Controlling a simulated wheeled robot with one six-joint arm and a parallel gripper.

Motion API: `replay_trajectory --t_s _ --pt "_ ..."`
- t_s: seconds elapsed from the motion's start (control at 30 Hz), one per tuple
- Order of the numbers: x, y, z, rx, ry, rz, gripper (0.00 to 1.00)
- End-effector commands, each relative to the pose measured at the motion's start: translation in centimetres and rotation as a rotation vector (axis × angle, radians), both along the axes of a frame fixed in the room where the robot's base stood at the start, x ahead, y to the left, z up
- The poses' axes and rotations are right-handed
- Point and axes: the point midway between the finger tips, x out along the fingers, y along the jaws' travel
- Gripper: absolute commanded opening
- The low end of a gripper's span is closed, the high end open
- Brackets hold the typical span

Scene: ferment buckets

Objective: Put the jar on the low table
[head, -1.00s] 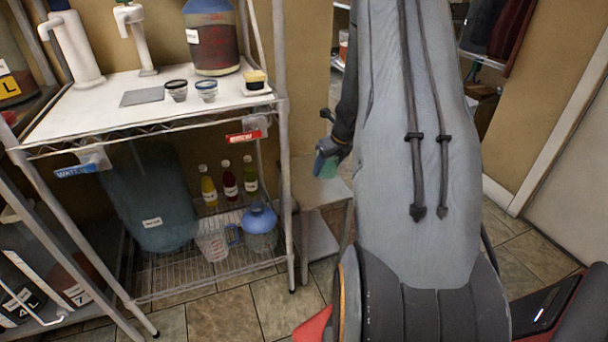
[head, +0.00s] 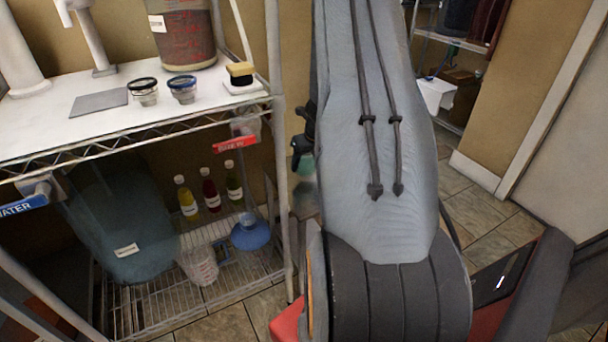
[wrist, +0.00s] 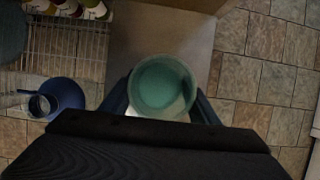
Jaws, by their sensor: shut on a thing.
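The jar (wrist: 163,86) is round and teal-green in the wrist view, seen from above between the two dark fingers of my gripper (wrist: 161,100). My gripper is shut on it. In the head view, the jar (head: 305,167) shows as a small green patch beside my arm, below the dark gripper (head: 302,148); my arm hides part of it. A flat brownish top (wrist: 150,42), apparently the low table, lies beyond and under the jar in the wrist view. I cannot tell the gap between them. In the head view my arm and the rack post mostly hide that table.
A wire rack (head: 150,130) stands left, with small jars, a sponge and a large vessel on top. Tiled floor (wrist: 265,65) is clear right of the table.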

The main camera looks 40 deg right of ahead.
Motion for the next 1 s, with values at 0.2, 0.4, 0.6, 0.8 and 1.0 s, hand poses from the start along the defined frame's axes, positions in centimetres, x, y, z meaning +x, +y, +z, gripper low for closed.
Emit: replay_trajectory --t_s 0.2,0.4,0.6,0.8,1.0 --pt "0.1 0.0 -2.7 -0.001 0.000 -0.001 0.20" --pt "0.0 0.0 -3.7 -0.002 -0.001 0.001 0.20" --pt "0.0 0.0 -3.6 -0.002 -0.001 0.001 0.20" --pt "0.0 0.0 -4.0 -0.001 0.000 0.001 0.62" --pt "0.0 0.0 -3.9 0.000 0.000 0.001 0.74"
